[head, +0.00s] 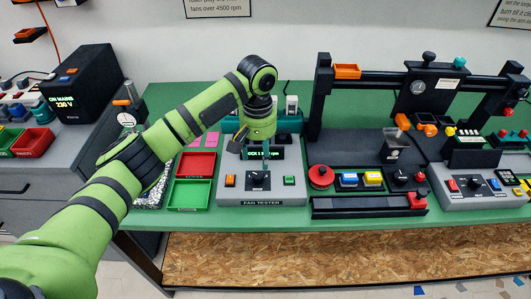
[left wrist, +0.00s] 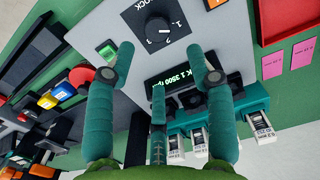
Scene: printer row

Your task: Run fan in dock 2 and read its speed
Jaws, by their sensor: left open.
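The grey fan tester (head: 236,199) stands on the green bench with a black dock knob (head: 257,183) at its front middle. The knob also shows in the left wrist view (left wrist: 158,29); I cannot tell its setting surely. The display (left wrist: 172,86) is partly hidden by my fingers; green text reads "K 1 3500 rpm". A green button (head: 289,181) is right of the knob, an orange one (head: 230,181) left. My left gripper (head: 256,161) is open and empty above the tester, between display and knob. Teal sockets with white-labelled plugs (left wrist: 262,126) sit behind the display. My right gripper is out of view.
Red (head: 195,164) and green trays (head: 189,195) lie left of the tester. To the right are a red emergency-style button (head: 321,176), blue and yellow buttons and a black frame (head: 319,104). A black mains box (head: 83,84) stands at the far left.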

